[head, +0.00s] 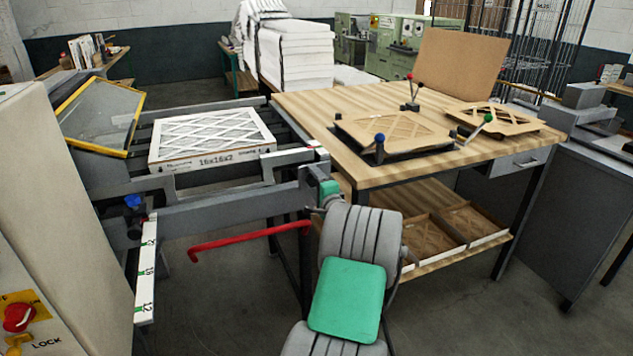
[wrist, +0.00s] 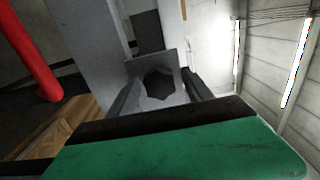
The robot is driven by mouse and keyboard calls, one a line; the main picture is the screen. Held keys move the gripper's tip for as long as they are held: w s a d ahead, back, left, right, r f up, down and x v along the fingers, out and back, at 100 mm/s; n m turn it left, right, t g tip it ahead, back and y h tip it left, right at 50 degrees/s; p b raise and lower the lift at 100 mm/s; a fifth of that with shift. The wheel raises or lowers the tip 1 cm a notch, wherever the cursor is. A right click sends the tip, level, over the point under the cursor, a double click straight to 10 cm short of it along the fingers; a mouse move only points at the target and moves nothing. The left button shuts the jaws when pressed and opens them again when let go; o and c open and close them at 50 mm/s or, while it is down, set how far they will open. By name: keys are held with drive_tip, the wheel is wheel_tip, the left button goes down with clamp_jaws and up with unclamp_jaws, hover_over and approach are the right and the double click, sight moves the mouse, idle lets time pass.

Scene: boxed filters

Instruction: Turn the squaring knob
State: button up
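In the wrist view a dark, many-sided knob (wrist: 160,84) sits on a grey plate, and I take it to be the squaring knob. My gripper (wrist: 158,92) points at it, with one grey finger on each side and a gap between them. The fingers are open; I cannot tell whether they reach around the knob or stop short of it. In the head view my gripper (head: 327,190) is at the right end of the grey front rail (head: 240,200). The knob is hidden there behind my gripper and wrist.
A framed filter marked 16x16x2 (head: 212,135) lies on the machine bed. A red bar (head: 250,240) sticks out below the rail, left of my arm. A blue-topped knob (head: 132,202) is above the number scale (head: 147,270). The wooden table (head: 310,105) stands close on the right.

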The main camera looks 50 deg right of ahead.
drive_tip(key=b+v, duration=0.1)
drive_tip(key=v, duration=0.6)
drive_tip(key=shift+s+a, duration=0.2)
drive_tip(key=shift+s, duration=0.15)
